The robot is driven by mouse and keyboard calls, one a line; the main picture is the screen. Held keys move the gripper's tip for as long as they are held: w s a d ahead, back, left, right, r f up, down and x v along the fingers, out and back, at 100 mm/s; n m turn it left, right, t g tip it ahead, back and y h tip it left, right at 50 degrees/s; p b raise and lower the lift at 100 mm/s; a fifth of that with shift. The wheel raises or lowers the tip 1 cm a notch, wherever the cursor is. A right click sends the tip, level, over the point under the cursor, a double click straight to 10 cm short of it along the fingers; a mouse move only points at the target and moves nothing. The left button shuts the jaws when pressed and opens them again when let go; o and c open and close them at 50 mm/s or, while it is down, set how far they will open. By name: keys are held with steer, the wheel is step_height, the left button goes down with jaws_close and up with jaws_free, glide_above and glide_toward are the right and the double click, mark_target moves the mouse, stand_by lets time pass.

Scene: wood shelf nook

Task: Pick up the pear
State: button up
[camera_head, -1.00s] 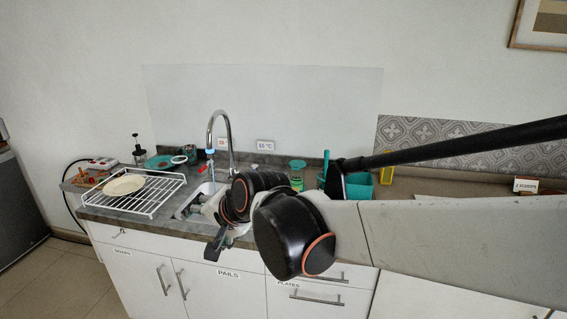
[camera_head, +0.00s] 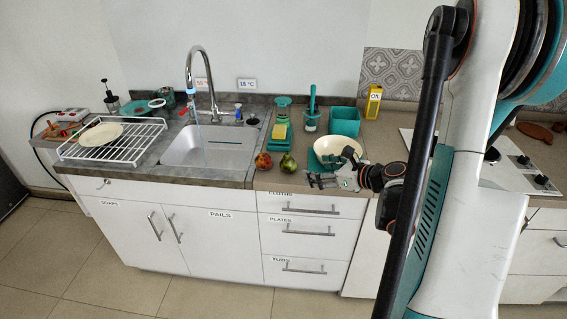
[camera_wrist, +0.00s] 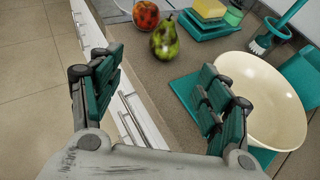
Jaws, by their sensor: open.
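A green pear with dark brown blotches (camera_head: 288,163) stands on the counter near its front edge, just right of a red-orange apple (camera_head: 263,161). In the wrist view the pear (camera_wrist: 165,40) is ahead of my gripper, near the top middle, with the apple (camera_wrist: 146,14) to its upper left. My gripper (camera_head: 318,181) is at the counter's front edge, to the right of and a little nearer than the pear. In the wrist view my gripper (camera_wrist: 155,95) is open and empty, its teal-padded fingers wide apart. Neither finger touches the pear.
A cream bowl (camera_wrist: 262,95) on a teal mat (camera_wrist: 186,88) is close beside the right finger. Behind the pear are a yellow sponge (camera_wrist: 209,9) on a teal holder and a brush (camera_wrist: 275,32). The sink (camera_head: 208,147) lies left. Drawer handles (camera_head: 308,209) stick out below the edge.

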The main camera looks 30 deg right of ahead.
steer(key=b, duration=0.2)
glide_toward(293, 165)
steer(key=x, duration=0.4)
steer(key=shift+a+f, duration=0.15)
steer(key=shift+a, duration=0.15)
steer(key=shift+d+b+x, duration=0.15)
steer(key=shift+b+x, duration=0.45)
steer(key=shift+x, duration=1.05)
steer(key=shift+d+b+x, duration=0.15)
steer(key=shift+b+x, duration=0.4)
steer(key=shift+x, duration=1.05)
steer(key=shift+w, duration=0.1)
steer(key=c, duration=1.2)
